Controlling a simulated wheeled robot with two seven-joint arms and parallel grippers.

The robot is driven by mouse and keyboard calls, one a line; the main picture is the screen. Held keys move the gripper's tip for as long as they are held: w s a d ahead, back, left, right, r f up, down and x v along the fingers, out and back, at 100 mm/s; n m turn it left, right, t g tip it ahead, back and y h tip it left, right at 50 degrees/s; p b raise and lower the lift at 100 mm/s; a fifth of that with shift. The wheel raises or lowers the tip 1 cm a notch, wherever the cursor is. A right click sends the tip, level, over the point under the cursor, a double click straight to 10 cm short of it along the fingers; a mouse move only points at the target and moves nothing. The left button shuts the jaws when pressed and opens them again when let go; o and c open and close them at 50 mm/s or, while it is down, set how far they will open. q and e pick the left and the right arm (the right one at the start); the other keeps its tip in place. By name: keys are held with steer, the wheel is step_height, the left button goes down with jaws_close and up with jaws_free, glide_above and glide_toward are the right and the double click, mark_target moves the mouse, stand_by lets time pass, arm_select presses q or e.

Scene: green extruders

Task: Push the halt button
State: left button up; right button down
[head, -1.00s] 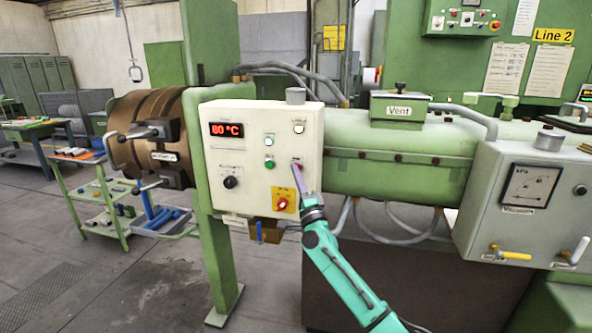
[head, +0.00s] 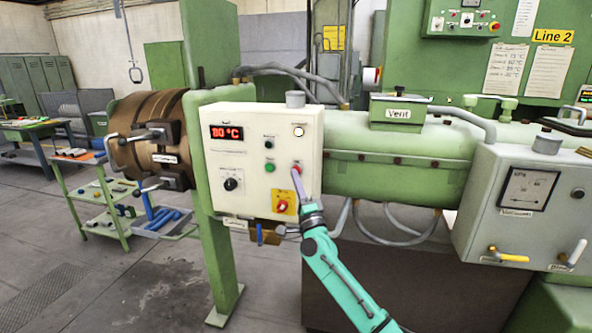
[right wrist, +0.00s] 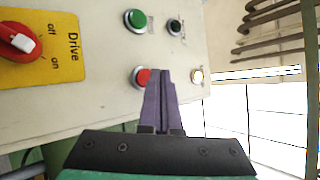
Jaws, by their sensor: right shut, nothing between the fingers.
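The pale control panel (head: 260,206) on the green extruder carries a red push button (head: 297,168) at its right side. I take this as the halt button, as its label is not legible. The red button (right wrist: 142,76) also shows in the right wrist view, just left of the fingertips. My right gripper (head: 296,175) is shut and empty, its purple fingers (right wrist: 166,80) pointing up at the panel by the button. I cannot tell whether the tips touch the button or the panel. My left gripper is not in view.
A green button (head: 270,167), a black knob (head: 231,184) and a red switch on a yellow plate (head: 282,206) share the panel. A white lamp (head: 299,131) sits above the red button. A grey gauge box (head: 490,215) stands at the right.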

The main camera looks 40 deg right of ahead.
steer(key=s+a+p, duration=0.2)
steer(key=a+p, duration=0.1)
steer(key=a, duration=0.1)
steer(key=shift+s+a, duration=0.1)
steer(key=shift+s, duration=0.3)
stand_by(0.6)
